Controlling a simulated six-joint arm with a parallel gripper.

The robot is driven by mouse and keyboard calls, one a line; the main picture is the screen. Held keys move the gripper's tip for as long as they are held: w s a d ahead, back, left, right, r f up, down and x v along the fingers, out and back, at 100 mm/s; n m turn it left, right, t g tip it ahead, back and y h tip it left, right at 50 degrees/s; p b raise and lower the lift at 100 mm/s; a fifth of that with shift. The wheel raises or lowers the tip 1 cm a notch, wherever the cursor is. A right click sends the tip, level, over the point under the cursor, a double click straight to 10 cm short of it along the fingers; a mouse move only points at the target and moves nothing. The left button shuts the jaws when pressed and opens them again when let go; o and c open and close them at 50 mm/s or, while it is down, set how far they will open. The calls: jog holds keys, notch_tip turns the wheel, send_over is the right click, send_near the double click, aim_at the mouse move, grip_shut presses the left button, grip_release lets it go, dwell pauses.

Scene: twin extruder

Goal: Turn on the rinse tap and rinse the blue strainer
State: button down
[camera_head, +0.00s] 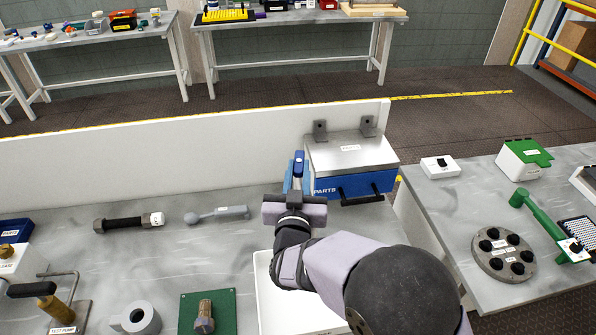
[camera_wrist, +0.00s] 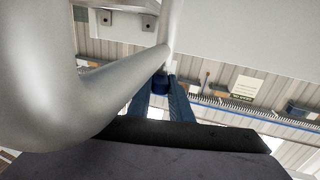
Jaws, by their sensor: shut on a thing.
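My gripper (camera_head: 299,165) is over the back of the grey bench, just left of the blue parts box. Its blue fingers also show in the wrist view (camera_wrist: 160,95), shut on a small dark blue piece (camera_wrist: 160,83). I cannot tell if this piece is a tap handle or part of the strainer. A thick, bent grey pipe (camera_wrist: 70,100) fills the left of the wrist view and runs up close to this piece. I cannot make out a whole strainer or any running water.
A white tray (camera_head: 263,300) lies partly under my arm. The blue parts box (camera_head: 350,185) stands at the back right of the bench (camera_head: 225,255). A grey ball-ended tool (camera_head: 218,216) and a black rod (camera_head: 125,222) lie left. A low white wall (camera_head: 180,160) runs behind.

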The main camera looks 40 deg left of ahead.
jog(key=y+b, duration=0.1)
jog(key=n+g+y+b, duration=0.1)
jog(key=shift+w+d+f+b, duration=0.1)
jog(key=shift+w+d+b, duration=0.1)
jog(key=shift+b, duration=0.2)
jog(key=shift+r+n+g+y+b, duration=0.2)
jog(key=shift+n+g+y+b, duration=0.5)
jog(key=shift+n+g+b, duration=0.15)
jog(key=c, duration=1.6)
grip_release()
jog(key=shift+d+f, duration=0.1)
jog(key=shift+s+d+b, duration=0.3)
jog(key=shift+s+d, duration=0.1)
jog(key=shift+s, duration=0.05)
jog(key=shift+b+v, duration=1.2)
jog(key=shift+v, duration=1.85)
